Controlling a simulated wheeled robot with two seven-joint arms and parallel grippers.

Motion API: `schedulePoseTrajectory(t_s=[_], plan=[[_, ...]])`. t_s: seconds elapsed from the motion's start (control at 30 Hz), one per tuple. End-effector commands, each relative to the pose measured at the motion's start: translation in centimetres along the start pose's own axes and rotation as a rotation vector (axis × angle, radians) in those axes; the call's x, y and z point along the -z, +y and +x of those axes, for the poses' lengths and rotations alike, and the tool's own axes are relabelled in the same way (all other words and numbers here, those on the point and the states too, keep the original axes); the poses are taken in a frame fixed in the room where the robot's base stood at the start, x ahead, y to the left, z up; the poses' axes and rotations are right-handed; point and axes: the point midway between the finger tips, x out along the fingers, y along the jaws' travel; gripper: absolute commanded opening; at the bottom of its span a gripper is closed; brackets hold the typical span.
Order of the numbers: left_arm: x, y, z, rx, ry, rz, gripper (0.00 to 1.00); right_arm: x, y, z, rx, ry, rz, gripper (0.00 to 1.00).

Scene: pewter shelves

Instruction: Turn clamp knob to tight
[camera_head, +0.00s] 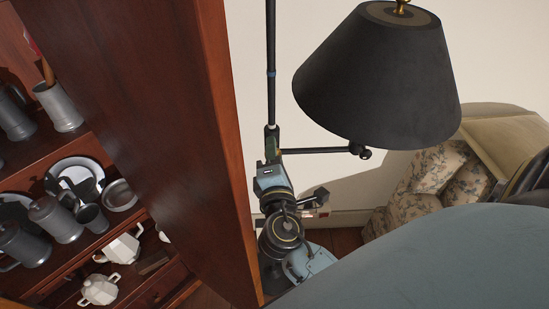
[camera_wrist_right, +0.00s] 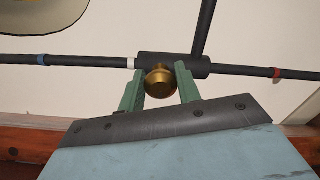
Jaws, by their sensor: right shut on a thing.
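The clamp knob (camera_wrist_right: 159,82) is a round brass knob under the dark clamp sleeve (camera_wrist_right: 192,66) on the lamp pole. In the right wrist view the green fingers of my right gripper (camera_wrist_right: 160,72) stand on both sides of the knob, shut on it. In the head view my right gripper (camera_head: 271,150) reaches up to the clamp on the dark pole (camera_head: 271,60), and the knob is hidden there. A side rod (camera_head: 320,151) runs right from the clamp. The knob's turn position cannot be read. My left gripper is not in view.
A black lampshade (camera_head: 380,80) hangs to the upper right of the clamp. A wooden cabinet (camera_head: 165,100) with pewter and white vessels stands close on the left. A floral armchair (camera_head: 425,180) is at the right. Pale wall lies behind the pole.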

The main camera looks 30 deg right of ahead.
Motion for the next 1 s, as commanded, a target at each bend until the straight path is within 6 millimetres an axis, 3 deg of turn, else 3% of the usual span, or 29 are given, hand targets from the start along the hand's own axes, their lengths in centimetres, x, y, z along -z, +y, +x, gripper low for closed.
schedulePoseTrajectory(t_s=[0.37,0.4,0.53,0.83,1.0], plan=[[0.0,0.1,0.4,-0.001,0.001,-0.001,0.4,0.0,0.0,0.0,0.002,0.0,0.047,0.11],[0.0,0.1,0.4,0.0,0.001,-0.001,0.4,0.0,0.0,0.0,0.002,0.0,0.047,0.37],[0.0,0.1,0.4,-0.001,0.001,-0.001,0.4,0.0,0.0,0.0,0.001,0.0,0.046,0.54],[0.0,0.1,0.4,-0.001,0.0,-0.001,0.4,0.0,-0.1,-0.2,0.001,0.0,0.045,0.55],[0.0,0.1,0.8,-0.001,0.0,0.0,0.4,0.1,-0.2,-2.1,0.004,0.003,0.045,0.55]])
